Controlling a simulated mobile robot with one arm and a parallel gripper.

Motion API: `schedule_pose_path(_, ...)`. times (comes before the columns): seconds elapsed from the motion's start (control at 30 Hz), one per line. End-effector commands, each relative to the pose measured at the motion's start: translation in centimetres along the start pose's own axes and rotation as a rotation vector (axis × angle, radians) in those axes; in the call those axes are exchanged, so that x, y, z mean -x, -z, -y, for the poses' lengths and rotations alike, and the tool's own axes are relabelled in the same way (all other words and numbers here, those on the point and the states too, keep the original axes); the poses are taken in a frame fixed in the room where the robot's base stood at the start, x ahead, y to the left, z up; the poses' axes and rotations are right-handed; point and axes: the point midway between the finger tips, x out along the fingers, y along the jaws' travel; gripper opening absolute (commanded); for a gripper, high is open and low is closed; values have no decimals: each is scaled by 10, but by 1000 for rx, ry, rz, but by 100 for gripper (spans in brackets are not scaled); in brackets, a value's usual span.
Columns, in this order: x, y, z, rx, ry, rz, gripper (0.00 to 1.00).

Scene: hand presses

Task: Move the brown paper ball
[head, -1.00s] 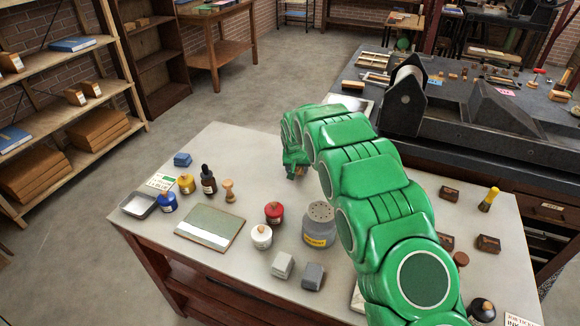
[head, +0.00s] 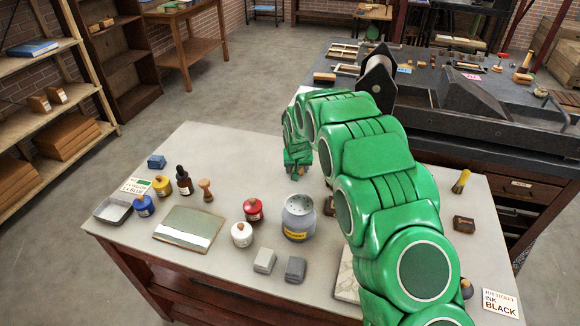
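I cannot make out a brown paper ball for certain in the head view. My gripper (head: 297,174) is at the end of my green arm, over the back middle of the grey-white table (head: 240,150). A small brownish-orange patch shows at its tip. I cannot tell whether this is part of the gripper or something held. The fingers are too small and hidden to show whether they are open or shut. My arm covers much of the table's right half.
A grey shaker jar (head: 298,218), a red jar (head: 253,209), a white jar (head: 241,234) and a glass plate (head: 189,227) stand left of my arm. A dark brown block (head: 464,223) and an ink card (head: 500,303) lie to the right. A press bench (head: 440,95) stands behind.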

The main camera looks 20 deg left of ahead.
Motion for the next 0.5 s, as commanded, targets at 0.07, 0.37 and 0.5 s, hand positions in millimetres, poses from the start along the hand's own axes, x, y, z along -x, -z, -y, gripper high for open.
schedule_pose_path(0.07,1,-2,-7,-3,0,1,29)
schedule_pose_path(0.37,2,-8,-20,-2,0,3,29)
schedule_pose_path(0.5,2,-8,-21,-1,0,3,29)
